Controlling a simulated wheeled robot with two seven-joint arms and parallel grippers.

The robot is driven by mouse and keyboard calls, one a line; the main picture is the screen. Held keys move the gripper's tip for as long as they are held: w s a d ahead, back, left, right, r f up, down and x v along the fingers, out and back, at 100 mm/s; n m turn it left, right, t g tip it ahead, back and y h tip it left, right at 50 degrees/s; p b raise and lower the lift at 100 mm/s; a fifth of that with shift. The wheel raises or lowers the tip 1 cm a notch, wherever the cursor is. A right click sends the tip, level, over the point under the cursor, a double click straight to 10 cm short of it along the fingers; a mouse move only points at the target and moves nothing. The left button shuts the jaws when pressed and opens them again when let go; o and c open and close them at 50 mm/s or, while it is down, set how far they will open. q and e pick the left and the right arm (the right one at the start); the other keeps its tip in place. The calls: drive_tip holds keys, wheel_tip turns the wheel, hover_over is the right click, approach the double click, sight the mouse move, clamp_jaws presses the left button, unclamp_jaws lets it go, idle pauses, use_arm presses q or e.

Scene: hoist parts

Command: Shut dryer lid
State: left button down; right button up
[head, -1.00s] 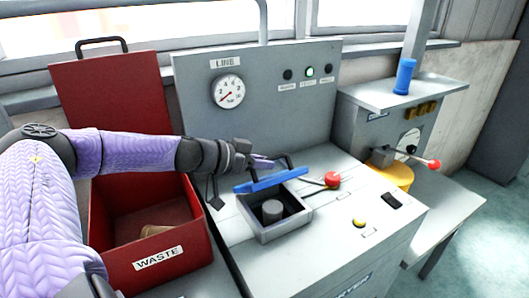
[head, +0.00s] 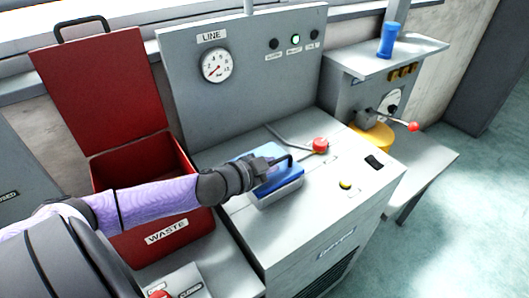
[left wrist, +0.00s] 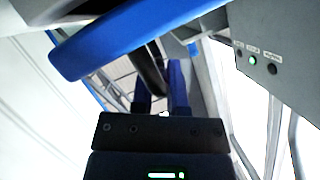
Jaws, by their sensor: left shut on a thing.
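The dryer lid (head: 284,182) is blue with a black bar handle (head: 290,160). In the head view it lies over the small grey box of the dryer (head: 278,197) on the machine's top, and the box's inside is hidden. I cannot tell whether the lid touches the rim all round. My left gripper (head: 276,163) is at the lid's handle and shut on it. In the left wrist view, the blue lid (left wrist: 140,35) crosses the top, and the dark handle (left wrist: 152,70) is between the blue fingers (left wrist: 162,84). My right gripper is not in view.
A red waste bin (head: 150,222) with its lid raised stands left of the machine. A lever with a red knob (head: 320,145) lies just behind the dryer box. A yellow button (head: 345,185) and a black switch (head: 374,162) are to the right. A gauge panel (head: 250,85) rises behind.

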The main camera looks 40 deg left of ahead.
use_arm(q)
drive_tip(key=shift+s+d+f+m, duration=0.2)
drive_tip(key=shift+f+m, duration=0.1)
drive_tip(key=shift+f, duration=0.3)
drive_tip(key=c, duration=0.6)
unclamp_jaws()
drive_tip(key=shift+c, duration=0.2)
wheel_tip(320, 180, up, 10)
drive_tip(key=p, duration=0.4)
drive_tip(key=shift+p, duration=0.3)
